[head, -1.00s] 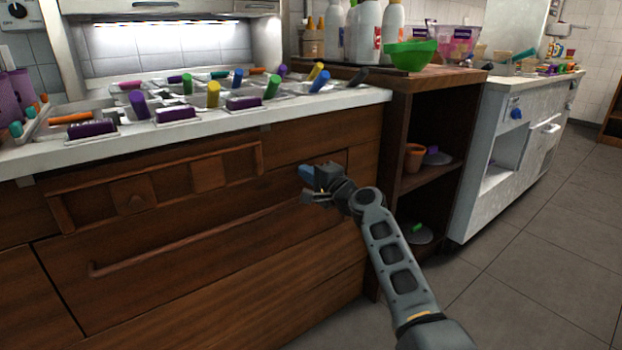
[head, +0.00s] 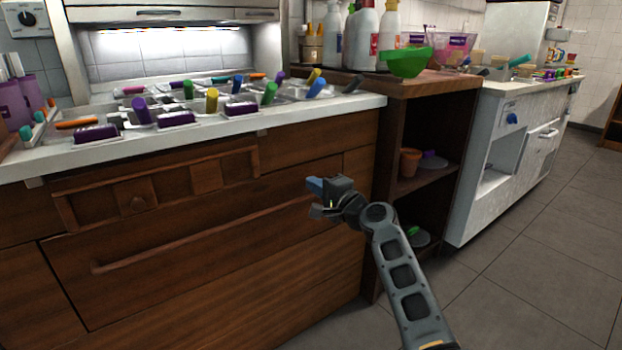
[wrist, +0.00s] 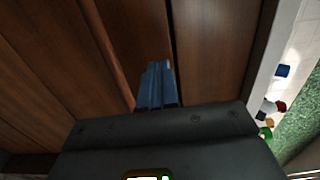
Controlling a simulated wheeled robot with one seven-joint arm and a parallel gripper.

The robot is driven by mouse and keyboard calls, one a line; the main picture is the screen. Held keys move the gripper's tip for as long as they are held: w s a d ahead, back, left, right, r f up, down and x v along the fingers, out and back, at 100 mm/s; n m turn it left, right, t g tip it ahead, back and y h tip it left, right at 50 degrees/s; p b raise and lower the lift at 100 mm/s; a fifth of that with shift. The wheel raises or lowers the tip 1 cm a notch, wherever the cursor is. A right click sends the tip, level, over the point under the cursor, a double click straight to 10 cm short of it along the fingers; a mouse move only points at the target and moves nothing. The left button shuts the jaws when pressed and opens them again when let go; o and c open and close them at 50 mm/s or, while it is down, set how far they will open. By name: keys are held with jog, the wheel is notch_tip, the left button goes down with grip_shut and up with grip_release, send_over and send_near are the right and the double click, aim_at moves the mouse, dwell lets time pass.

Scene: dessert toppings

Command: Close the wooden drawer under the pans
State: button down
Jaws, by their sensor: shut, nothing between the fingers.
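The wooden drawer (head: 222,240) is the wide brown front with a long horizontal bar handle (head: 150,256), below the counter of pans (head: 200,113) in the head view. Its front looks flush with the cabinet around it; a small gap would be hard to see.
A carved wooden panel (head: 160,190) sits above the drawer. To the right stand an open wooden shelf unit (head: 440,190) with pots and a white cabinet (head: 490,185). A green bowl (head: 406,62) and bottles stand on the shelf unit. The grey floor (head: 530,250) at right is clear.

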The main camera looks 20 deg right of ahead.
jog(key=p+v, duration=0.2)
jog(key=v, duration=0.7)
jog(key=s+f+n+g+h, duration=0.2)
jog(key=s+f+n+h, duration=0.15)
jog(key=s+f, duration=1.35)
jog(key=s+r+n+h, duration=0.1)
jog(key=s+n+h, duration=0.25)
jog(key=s, duration=2.05)
jog(key=s+a+r+n+y, duration=0.15)
jog(key=s+r+n, duration=0.25)
jog(key=s+r, duration=0.4)
jog(key=s+a+r+n, duration=0.25)
jog(key=s+r, duration=0.35)
jog(key=s, duration=0.3)
notch_tip(320, 180, up, 24)
jog(key=p, duration=2.4)
jog(key=shift+s+n+p, duration=0.15)
jog(key=shift+n+p, duration=0.25)
jog(key=shift+n, duration=0.05)
jog(key=shift+r, duration=0.1)
